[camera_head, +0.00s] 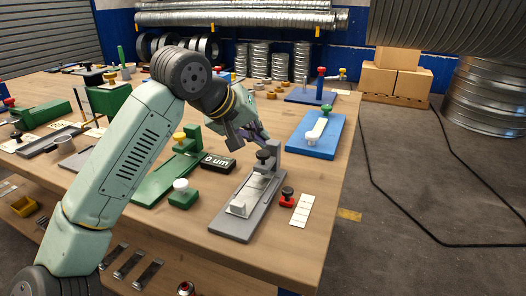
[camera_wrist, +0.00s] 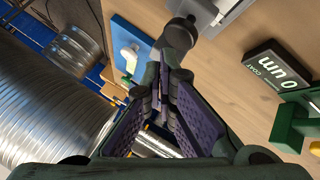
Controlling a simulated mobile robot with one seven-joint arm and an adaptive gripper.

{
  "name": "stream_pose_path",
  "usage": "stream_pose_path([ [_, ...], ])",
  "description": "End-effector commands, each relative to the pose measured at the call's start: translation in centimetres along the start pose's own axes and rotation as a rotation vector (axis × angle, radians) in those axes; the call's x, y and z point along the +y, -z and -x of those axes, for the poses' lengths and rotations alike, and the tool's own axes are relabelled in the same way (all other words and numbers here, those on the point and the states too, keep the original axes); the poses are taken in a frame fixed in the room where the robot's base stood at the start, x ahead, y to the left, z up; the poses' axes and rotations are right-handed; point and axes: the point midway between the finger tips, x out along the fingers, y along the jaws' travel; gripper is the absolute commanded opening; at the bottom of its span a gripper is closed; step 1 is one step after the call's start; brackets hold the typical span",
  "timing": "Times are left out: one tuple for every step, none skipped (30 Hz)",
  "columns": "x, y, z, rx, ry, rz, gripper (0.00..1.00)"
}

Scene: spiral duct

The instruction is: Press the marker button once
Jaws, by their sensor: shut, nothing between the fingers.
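The grey fixture (camera_head: 232,222) stands near the table's front edge with a black knob (camera_head: 263,155) on its upright post; in the wrist view the black knob (camera_wrist: 181,33) shows just beyond my fingertips. My gripper (camera_head: 263,139) is shut and empty, close above the knob; I cannot tell whether it touches. A small red block with a black button (camera_head: 287,191) stands right of the fixture. A white button (camera_head: 181,185) on a green block stands to its left. No label shows which one is the marker button.
A black display (camera_head: 218,163) reading "0 um" stands left of the fixture; it also shows in the wrist view (camera_wrist: 277,68). A white card (camera_head: 302,210) lies beside the red block. A blue plate (camera_head: 315,134) with a white-knobbed tool lies behind. Green fixtures crowd the left.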

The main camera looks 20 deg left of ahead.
Motion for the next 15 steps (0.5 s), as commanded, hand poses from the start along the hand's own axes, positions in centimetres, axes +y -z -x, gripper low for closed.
stream_pose_path([
  [0.0,0.0,0.0,0.000,0.000,0.000,0.00],
  [0.0,0.0,0.0,0.000,0.000,0.000,0.00],
  [0.1,0.1,0.1,0.001,0.000,0.000,0.00],
  [0.1,0.1,0.2,0.001,0.000,0.000,0.00],
  [0.2,0.2,0.3,0.001,0.000,0.000,0.00],
  [0.4,0.4,0.5,0.001,0.000,0.000,0.00],
  [0.5,0.5,0.7,0.001,0.000,0.000,0.00],
  [0.6,0.7,0.9,0.002,0.001,0.000,0.00],
  [0.9,0.9,1.2,0.002,0.001,0.000,0.00],
  [1.0,1.1,1.4,0.002,0.000,0.000,0.00],
  [1.2,1.2,1.6,0.002,0.000,0.000,0.00],
  [1.4,1.4,1.9,0.001,0.000,-0.001,0.00],
  [1.6,1.6,2.1,0.001,0.000,-0.001,0.00],
  [1.7,1.7,2.4,0.001,-0.001,-0.001,0.00],
  [1.9,1.9,2.6,0.001,-0.001,-0.001,0.00],
])
